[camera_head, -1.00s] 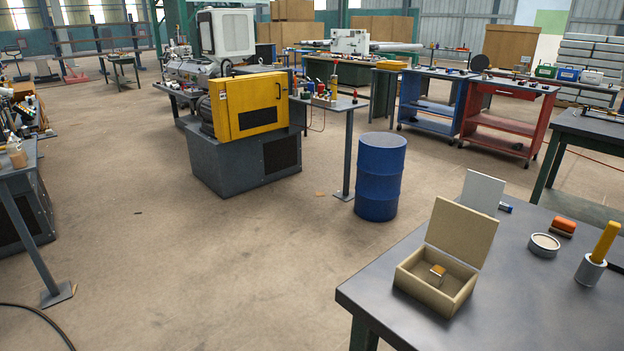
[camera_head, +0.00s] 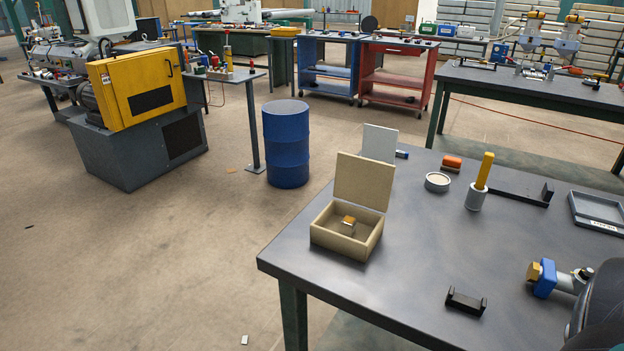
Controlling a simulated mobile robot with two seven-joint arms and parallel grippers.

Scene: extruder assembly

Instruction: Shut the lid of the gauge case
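The gauge case (camera_head: 340,240) is a small tan box near the left edge of the dark grey table. Its lid (camera_head: 362,181) stands up, tilted slightly back from the rear edge of the box. Inside lies a small metal and orange-brown piece (camera_head: 348,222). Neither of my grippers shows in the head view. A dark rounded shape at the lower right edge may be part of my arm.
On the table (camera_head: 420,231) stand a white panel (camera_head: 379,143) behind the lid, a round tin (camera_head: 437,182), a yellow-handled tool in a cup (camera_head: 480,185), a grey tray (camera_head: 597,213), a black bracket (camera_head: 466,302) and a blue-brass fitting (camera_head: 545,278). A blue drum (camera_head: 286,145) stands left.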

